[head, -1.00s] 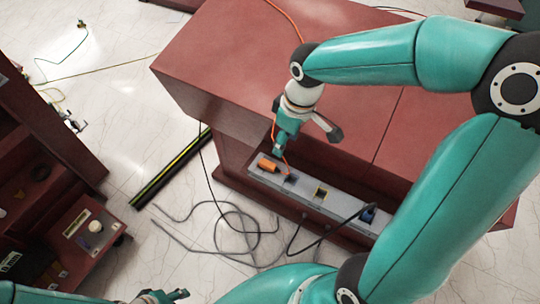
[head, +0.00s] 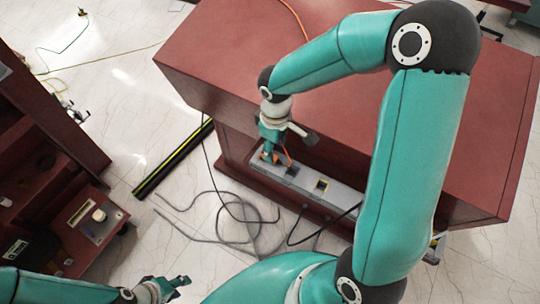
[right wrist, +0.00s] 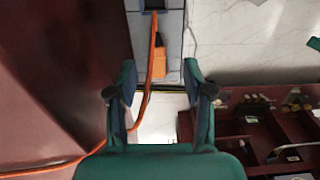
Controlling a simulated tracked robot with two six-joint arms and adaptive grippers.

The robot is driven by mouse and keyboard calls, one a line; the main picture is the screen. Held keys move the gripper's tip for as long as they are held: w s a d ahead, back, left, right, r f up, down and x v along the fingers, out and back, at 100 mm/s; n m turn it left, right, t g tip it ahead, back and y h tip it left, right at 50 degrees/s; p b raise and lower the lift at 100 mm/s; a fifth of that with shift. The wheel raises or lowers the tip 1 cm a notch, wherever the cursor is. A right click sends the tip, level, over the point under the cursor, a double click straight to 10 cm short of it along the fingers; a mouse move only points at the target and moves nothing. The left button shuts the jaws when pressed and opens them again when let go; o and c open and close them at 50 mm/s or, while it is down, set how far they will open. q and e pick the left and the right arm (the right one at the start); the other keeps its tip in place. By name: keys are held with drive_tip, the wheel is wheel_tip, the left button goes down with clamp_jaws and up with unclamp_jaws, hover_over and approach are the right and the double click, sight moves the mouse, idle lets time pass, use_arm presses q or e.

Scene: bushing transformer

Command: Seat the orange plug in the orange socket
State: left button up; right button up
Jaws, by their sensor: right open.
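The orange plug (right wrist: 160,62) shows as an orange block on the grey socket strip (right wrist: 173,25), between and beyond my open right fingertips (right wrist: 160,72) in the right wrist view. An orange cable (right wrist: 151,75) runs past the block to a dark square opening (right wrist: 154,5) in the strip; how plug and cable join is unclear. In the head view my right gripper (head: 270,152) is down over the strip's far-left end and mostly covers the block. A dark socket (head: 291,170) sits beside it. My left gripper (head: 178,285) is low at the left, away from the strip.
The strip (head: 305,181) runs along the red cabinet (head: 230,60), with a yellow-rimmed socket (head: 322,184) further right. Grey and black cables (head: 225,225) lie loose on the floor. A red shelf unit (head: 60,200) stands at left. My right arm hides the strip's right end.

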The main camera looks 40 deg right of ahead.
drive_tip(key=shift+w+d+f, duration=0.1)
drive_tip(key=shift+w+f, duration=0.05)
drive_tip(key=shift+f, duration=1.2)
drive_tip(key=shift+w+d+f, duration=0.1)
drive_tip(key=shift+f, duration=1.2)
drive_tip(key=shift+c, duration=0.3)
clamp_jaws()
